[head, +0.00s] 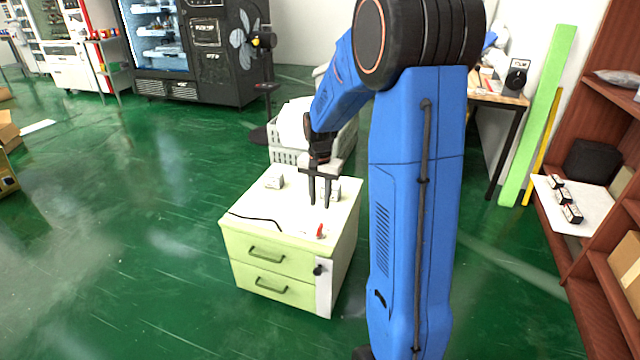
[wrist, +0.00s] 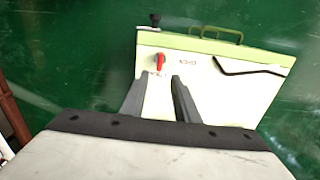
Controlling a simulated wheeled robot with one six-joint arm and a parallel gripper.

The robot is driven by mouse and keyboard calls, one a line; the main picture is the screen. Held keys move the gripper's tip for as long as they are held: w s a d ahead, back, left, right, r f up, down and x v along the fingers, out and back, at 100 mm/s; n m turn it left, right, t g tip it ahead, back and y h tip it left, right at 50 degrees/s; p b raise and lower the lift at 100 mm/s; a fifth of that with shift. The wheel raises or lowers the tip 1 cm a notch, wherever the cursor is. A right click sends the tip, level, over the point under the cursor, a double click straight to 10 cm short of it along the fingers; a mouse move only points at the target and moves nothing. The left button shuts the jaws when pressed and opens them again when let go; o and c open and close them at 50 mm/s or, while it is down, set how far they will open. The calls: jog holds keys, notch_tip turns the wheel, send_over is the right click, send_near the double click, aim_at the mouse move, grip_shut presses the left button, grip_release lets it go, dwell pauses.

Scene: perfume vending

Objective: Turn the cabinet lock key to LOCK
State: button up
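A small cabinet with pale green drawers and a white top (head: 285,206) stands on the floor in the head view. A red key-like handle (head: 320,231) sits on its top near the front right edge. In the wrist view the red handle (wrist: 161,62) lies just beyond my fingertips, between their lines. Small dark lettering is beside it, too blurred to read. A black knob (head: 317,270) is on the white strip at the cabinet front. My gripper (head: 319,203) points down above the top, behind the red handle, with its fingers apart and nothing between them.
A black cord (head: 256,219) lies on the cabinet top. Small white boxes (head: 275,181) stand at its back. A white crate (head: 289,156) is behind the cabinet. A brown shelf (head: 575,215) stands at the right. The green floor left of the cabinet is clear.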

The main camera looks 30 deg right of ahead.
notch_tip(320, 180, up, 6)
jog(key=shift+r, duration=0.15)
dwell(0.4)
jog(key=s+a+r+n+t, duration=0.1)
jog(key=s+a+r+n, duration=0.3)
jog(key=s, duration=0.4)
jog(key=s+a+r+n+t, duration=0.1)
jog(key=s+a+r, duration=0.4)
jog(key=s+a, duration=0.15)
jog(key=s+a+n+t, duration=0.1)
jog(key=s+a+n, duration=0.1)
jog(key=s, duration=0.5)
jog(key=s+a+f+n+t, duration=0.1)
jog(key=s+a+n, duration=0.2)
jog(key=s, duration=0.5)
jog(key=shift+s+f+n+t, duration=0.25)
jog(key=shift+n+t, duration=0.05)
jog(key=shift+t, duration=0.1)
